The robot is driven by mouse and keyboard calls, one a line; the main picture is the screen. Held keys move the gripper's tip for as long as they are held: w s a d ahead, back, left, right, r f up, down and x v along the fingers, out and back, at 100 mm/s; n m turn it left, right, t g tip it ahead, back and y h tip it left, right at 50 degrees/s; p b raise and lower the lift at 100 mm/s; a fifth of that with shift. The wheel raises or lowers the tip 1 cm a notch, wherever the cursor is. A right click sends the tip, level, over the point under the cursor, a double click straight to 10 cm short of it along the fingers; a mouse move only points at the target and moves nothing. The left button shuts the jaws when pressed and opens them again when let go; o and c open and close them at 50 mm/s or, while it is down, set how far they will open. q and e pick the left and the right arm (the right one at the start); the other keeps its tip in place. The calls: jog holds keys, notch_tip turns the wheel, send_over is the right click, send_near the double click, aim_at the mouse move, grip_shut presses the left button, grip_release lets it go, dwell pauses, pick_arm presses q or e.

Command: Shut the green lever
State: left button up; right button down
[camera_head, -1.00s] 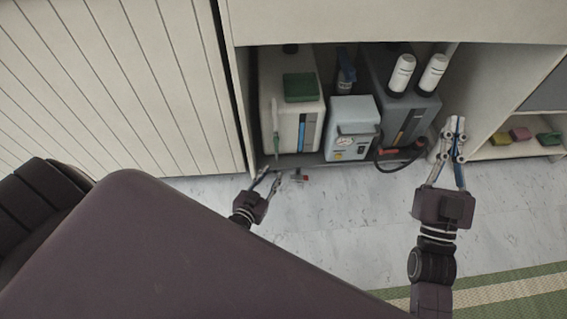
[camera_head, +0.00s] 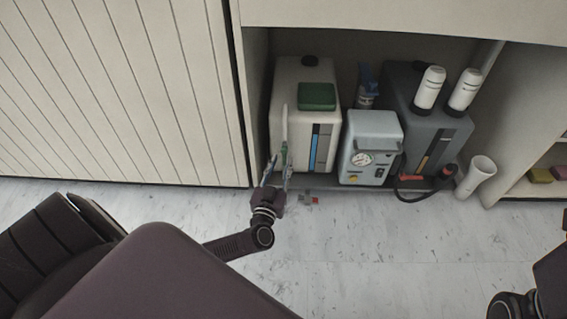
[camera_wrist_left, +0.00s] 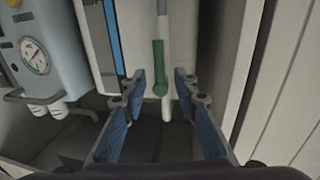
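The green lever (camera_wrist_left: 160,68) hangs along a thin white vertical pipe on the front of a white tank (camera_head: 304,88). In the left wrist view it lies lengthwise with the pipe. My left gripper (camera_wrist_left: 159,86) is open, with one blue-padded finger on each side of the lever's lower end and visible gaps between. In the head view my left gripper (camera_head: 277,172) is in front of the tank's lower left side and partly covers the lever. The fingers of my right gripper are not in view; only part of my right arm shows at the lower right.
A light-blue box with a gauge (camera_head: 371,147) stands right of the tank. A dark grey unit (camera_head: 430,115) with two white cylinders stands beyond it, beside a white cup-like tube (camera_head: 478,175). Cabinet walls enclose the left side.

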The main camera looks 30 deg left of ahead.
pick_arm(q)
jog(key=shift+b+x, duration=0.35)
jog(key=shift+x, duration=0.9)
grip_shut()
